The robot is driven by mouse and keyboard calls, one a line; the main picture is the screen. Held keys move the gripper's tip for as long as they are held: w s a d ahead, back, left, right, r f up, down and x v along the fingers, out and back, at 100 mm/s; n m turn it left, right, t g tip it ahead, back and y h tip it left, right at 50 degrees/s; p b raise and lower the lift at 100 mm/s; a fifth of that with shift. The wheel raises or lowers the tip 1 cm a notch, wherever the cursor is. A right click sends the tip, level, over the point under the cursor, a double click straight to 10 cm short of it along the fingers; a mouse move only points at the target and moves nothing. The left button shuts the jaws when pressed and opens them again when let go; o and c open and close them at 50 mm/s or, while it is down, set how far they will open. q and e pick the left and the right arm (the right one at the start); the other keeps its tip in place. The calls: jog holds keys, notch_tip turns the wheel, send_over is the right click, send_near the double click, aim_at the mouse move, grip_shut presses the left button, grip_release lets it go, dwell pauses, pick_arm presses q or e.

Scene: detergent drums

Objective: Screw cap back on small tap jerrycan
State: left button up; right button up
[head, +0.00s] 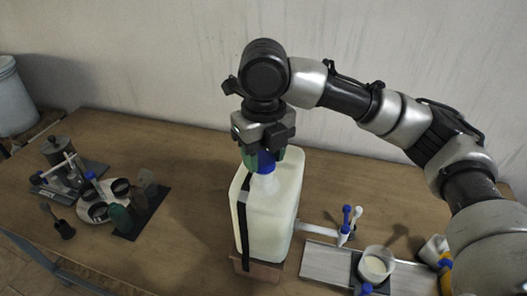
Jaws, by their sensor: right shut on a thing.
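The jerrycan (275,213) is a large, pale, translucent container with a dark vertical strip on its left side. It stands upright on a low brown block (257,268). My right gripper (263,157) points down over its neck and is shut on a blue cap (266,163). The cap is at the top of the neck; whether its thread is engaged is hidden by the fingers. A pale tap spout (318,230) sticks out from the jerrycan's right side, low down. My left gripper is not in view.
Right of the jerrycan, a grey board (327,265) holds a cup of white stuff (376,264) near blue-topped and white upright pieces (346,221). A round tray (103,197) with small pots is at left. A pale bin (13,98) stands far left; a wall is behind.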

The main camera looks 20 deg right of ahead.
dwell(0.3)
jog(key=shift+f+p, duration=0.4)
jog(key=shift+f, duration=0.05)
dwell(0.8)
jog(key=shift+f+p, duration=0.6)
jog(key=shift+f, duration=0.1)
dwell(1.4)
jog(key=shift+r+m+p, duration=0.1)
jog(key=shift+m+p, duration=0.3)
jog(key=shift+p, duration=0.15)
jog(key=shift+m+p, duration=1.2)
jog(key=shift+p, duration=0.05)
jog(key=shift+f+m, duration=0.2)
jog(key=shift+m, duration=1.1)
